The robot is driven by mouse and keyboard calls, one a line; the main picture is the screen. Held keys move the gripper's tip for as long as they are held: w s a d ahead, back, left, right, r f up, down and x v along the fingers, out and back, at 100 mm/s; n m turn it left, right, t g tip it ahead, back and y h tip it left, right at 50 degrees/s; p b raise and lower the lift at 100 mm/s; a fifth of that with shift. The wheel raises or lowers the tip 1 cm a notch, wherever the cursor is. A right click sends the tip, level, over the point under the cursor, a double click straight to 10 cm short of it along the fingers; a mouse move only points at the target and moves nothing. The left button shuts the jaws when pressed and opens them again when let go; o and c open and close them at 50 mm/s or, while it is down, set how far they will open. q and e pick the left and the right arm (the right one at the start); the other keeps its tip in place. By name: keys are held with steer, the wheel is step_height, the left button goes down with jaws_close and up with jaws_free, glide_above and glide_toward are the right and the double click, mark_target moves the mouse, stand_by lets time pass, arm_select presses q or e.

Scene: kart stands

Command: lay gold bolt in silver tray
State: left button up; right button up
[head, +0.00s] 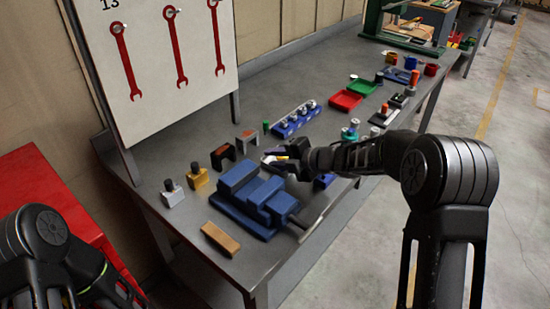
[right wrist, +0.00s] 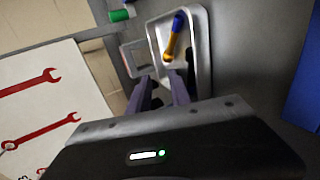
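The silver tray (right wrist: 207,45) is below my right gripper in the right wrist view. A gold bolt-like piece with a blue end (right wrist: 171,42) appears to lie inside it, just beyond the fingertips. My right gripper (right wrist: 162,78) has its two fingers apart, with nothing seen between them. In the head view my right gripper (head: 284,161) is low over the tray (head: 268,158), behind the blue vise, and hides part of it. My left arm shows at the lower left, but its gripper is not in view.
A blue vise (head: 254,201) stands close in front of the tray. Gold (head: 197,178) and silver (head: 173,195) blocks with dark knobs stand left. A wooden block (head: 220,239) lies near the front edge. A blue rack (head: 295,121), red tray (head: 345,100) and green tray (head: 362,87) are farther back.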

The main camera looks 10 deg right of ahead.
steer(key=shift+s+d+f, duration=0.1)
steer(key=shift+s+f, duration=0.1)
steer(key=shift+f, duration=0.2)
steer(key=v, duration=0.8)
steer(key=shift+w+r, duration=0.2)
steer(key=shift+r, duration=0.05)
steer(key=shift+r, duration=0.1)
stand_by(0.4)
